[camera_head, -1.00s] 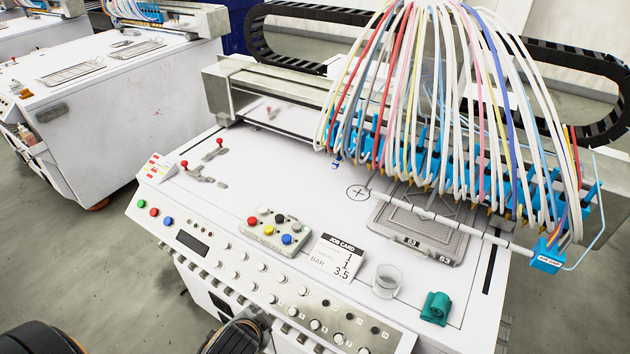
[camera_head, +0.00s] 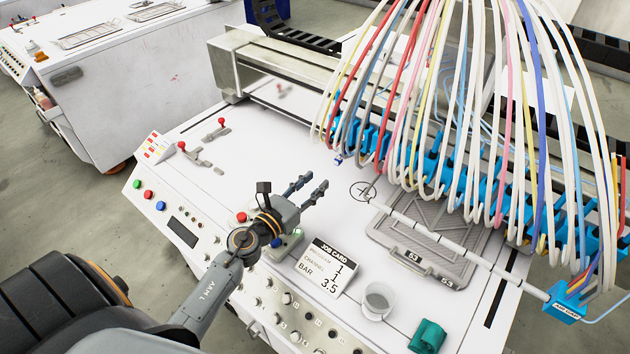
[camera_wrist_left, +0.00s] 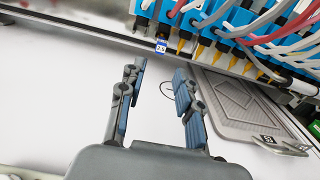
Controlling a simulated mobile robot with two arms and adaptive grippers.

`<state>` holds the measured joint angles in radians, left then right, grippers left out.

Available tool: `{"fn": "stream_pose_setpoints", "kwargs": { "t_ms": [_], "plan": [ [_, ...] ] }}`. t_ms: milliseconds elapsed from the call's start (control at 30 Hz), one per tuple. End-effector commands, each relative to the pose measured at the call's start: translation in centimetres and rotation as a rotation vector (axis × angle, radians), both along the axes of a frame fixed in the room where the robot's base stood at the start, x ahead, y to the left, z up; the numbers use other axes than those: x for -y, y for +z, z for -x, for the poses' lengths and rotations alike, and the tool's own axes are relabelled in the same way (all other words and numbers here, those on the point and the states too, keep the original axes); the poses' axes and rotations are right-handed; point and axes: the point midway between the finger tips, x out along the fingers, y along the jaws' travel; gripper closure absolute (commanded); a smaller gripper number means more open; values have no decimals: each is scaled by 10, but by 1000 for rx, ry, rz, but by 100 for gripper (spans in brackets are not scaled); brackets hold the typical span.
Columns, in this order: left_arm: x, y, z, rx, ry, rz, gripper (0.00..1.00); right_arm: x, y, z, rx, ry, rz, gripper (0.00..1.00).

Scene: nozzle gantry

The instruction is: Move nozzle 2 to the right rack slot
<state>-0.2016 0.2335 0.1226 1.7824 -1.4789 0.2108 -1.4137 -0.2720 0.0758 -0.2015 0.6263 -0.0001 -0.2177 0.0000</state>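The gantry carries a row of blue nozzle blocks (camera_head: 437,165) with yellow tips and many coloured hoses. In the left wrist view the row (camera_wrist_left: 225,35) is at the upper right. A small blue labelled piece (camera_wrist_left: 161,46) hangs at the row's left end; it also shows in the head view (camera_head: 338,160). I cannot tell which block is nozzle 2, nor make out the right rack slot. My left gripper (camera_head: 312,186) is open and empty above the white table, left of and in front of the row. Its fingers (camera_wrist_left: 160,68) point towards the gantry. My right gripper is not in view.
A grey plate (camera_head: 425,240) marked 53 lies under the row. A white rod ends in a blue labelled block (camera_head: 567,300). Red-knobbed levers (camera_head: 207,140) are at left.

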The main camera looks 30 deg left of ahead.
Motion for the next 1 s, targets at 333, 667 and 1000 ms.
{"fn": "stream_pose_setpoints", "kwargs": {
  "t_ms": [333,667,1000],
  "plan": [
    [6,1,-41,2,2,6,66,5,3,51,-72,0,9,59],
    [11,0,-77,1,0,6,66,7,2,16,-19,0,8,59],
    [13,0,-89,0,1,6,66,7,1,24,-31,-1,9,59]
  ]
}}
